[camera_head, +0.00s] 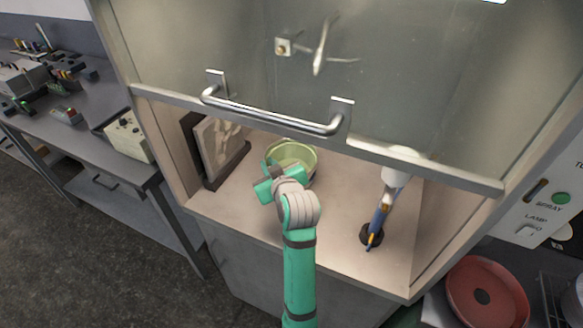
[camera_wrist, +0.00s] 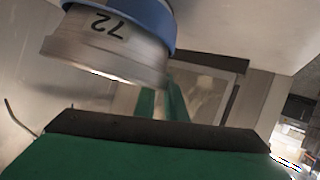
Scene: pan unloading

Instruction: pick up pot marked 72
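The pot marked 72 (camera_wrist: 105,50) fills the upper left of the wrist view, grey-beige with a blue band and a black, upside-down "72". In the head view, a round pot (camera_head: 293,153) with a yellow-green inside stands in the cabinet behind my gripper; its number cannot be read there. My gripper (camera_wrist: 162,104) shows two green fingers with a gap between them, beside the marked pot's edge. Nothing shows held between them. In the head view, my gripper (camera_head: 264,178) is at the pot's near left side, and my wrist hides part of the pot. Contact cannot be told.
A framed relief plate (camera_head: 216,147) leans at the cabinet's left. A spray gun (camera_head: 379,222) stands on a dark base at the right. The raised glass sash with its metal handle (camera_head: 270,120) hangs above my arm. The cabinet floor (camera_head: 335,210) is clear between pot and spray gun.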

